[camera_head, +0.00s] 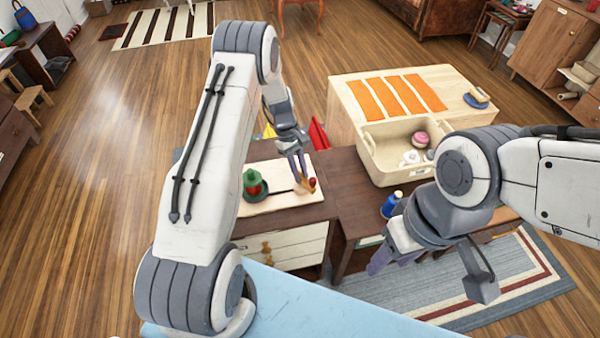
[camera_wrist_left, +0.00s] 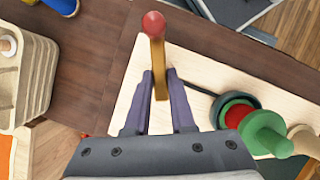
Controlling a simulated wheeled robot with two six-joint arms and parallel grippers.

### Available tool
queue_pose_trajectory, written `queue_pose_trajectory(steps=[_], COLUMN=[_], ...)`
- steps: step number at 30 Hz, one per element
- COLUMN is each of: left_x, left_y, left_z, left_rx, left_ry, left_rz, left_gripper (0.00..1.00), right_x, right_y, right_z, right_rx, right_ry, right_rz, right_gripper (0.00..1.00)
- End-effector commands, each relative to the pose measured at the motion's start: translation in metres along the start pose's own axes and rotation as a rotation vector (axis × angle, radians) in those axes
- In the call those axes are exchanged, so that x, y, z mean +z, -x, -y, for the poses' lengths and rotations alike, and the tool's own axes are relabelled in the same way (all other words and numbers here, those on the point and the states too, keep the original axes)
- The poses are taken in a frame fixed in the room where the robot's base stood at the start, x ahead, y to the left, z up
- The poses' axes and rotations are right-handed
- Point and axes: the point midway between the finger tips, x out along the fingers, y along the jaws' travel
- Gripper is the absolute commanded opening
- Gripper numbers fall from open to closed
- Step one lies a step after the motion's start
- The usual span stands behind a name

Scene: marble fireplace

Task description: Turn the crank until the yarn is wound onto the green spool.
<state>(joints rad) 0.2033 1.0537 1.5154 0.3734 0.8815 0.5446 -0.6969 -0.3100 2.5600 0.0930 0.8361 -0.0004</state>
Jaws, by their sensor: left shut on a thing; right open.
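The green spool (camera_head: 252,184) stands upright on a pale wooden board (camera_head: 282,203); it also shows in the left wrist view (camera_wrist_left: 264,132), with red at its base. A thin dark strip runs across the board from the spool toward the crank (camera_wrist_left: 158,62). The crank is a wooden arm with a red knob (camera_wrist_left: 153,23). My left gripper (camera_wrist_left: 160,75) is shut on the crank's wooden arm, below the knob; it also shows in the head view (camera_head: 299,176). My right gripper (camera_head: 428,272) is open and empty, in front of the dark table. I cannot make out loose yarn.
A blue spool (camera_head: 391,204) stands on the dark table (camera_head: 342,190), right of the board. A cream bin (camera_head: 375,160) holds a pink ball and white pieces. Behind it, a pale tabletop carries orange strips (camera_head: 406,93). Open wooden floor lies to the left.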

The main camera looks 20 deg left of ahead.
Motion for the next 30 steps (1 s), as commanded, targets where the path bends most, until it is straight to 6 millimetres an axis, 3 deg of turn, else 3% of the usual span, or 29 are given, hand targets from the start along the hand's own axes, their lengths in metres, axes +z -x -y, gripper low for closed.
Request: queue_pose_trajectory(steps=[15, 30], left_x=[0.0, 0.001], left_y=[0.0, 0.001], left_z=[-0.004, -0.005], left_rx=[-0.177, -0.261], left_ry=[-0.43, -0.635], left_rz=[-0.004, -0.003], left_gripper=[0.0, 0.0], right_x=[0.001, 0.001], right_y=[-0.012, -0.015], right_z=[-0.001, -0.001], right_rx=[0.0, 0.0], right_ry=[0.0, 0.0], right_rz=[0.0, 0.0], right_gripper=[0.53, 0.53])
